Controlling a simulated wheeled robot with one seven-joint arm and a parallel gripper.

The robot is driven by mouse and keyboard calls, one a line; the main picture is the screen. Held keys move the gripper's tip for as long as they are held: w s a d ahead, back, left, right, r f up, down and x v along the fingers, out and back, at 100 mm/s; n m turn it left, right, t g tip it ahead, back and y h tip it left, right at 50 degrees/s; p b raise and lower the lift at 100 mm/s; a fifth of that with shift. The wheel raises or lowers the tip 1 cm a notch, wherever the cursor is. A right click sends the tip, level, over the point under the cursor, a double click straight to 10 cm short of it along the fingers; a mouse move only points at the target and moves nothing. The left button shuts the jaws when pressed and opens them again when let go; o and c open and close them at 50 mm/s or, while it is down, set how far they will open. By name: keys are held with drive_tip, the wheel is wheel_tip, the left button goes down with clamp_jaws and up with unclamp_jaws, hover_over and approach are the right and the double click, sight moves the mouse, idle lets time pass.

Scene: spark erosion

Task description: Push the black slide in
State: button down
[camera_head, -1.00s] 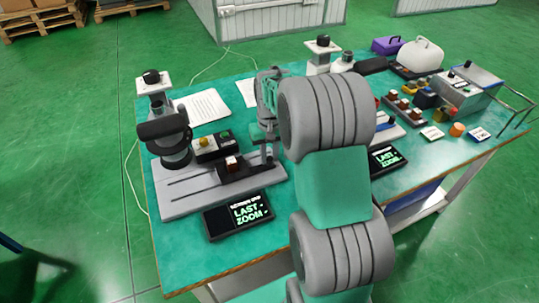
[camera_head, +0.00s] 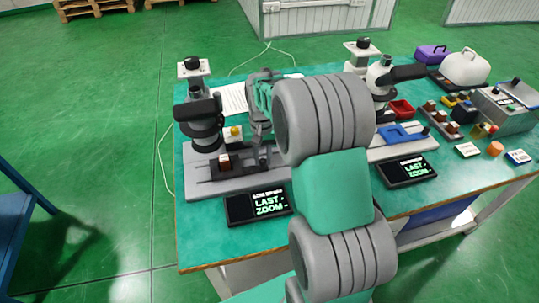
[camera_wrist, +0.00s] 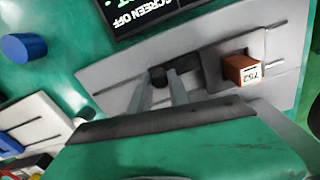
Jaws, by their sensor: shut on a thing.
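The black slide (camera_head: 243,168) lies on the grey base (camera_head: 205,189) of the left microscope (camera_head: 206,132). It carries a red-brown block with a white face (camera_head: 224,162), close to below the microscope's head. In the wrist view, the block (camera_wrist: 241,69) reads 752 and sits on the dark slide (camera_wrist: 212,66). My gripper (camera_head: 265,160) is at the right end of the slide, partly hidden by my arm in the head view. In the wrist view, my gripper's fingers (camera_wrist: 164,84) are shut on the slide's black knob (camera_wrist: 158,77).
A second microscope (camera_head: 380,82) with a blue slide (camera_head: 402,133) and another screen (camera_head: 407,171) stand to the right. A blue round object (camera_wrist: 27,47) shows in the wrist view.

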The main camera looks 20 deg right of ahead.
sight(250, 169)
drive_tip(key=shift+w+a, duration=0.2)
drive_tip(key=shift+a, duration=0.85)
drive_tip(key=shift+w+a, duration=0.15)
drive_tip(key=shift+a, duration=0.85)
drive_tip(key=c, duration=1.7)
unclamp_jaws()
drive_tip(key=shift+a, duration=0.1)
drive_tip(key=o, duration=0.3)
drive_tip(key=shift+a, duration=0.2)
drive_tip(key=shift+o, duration=0.8)
drive_tip(key=shift+d, duration=0.2)
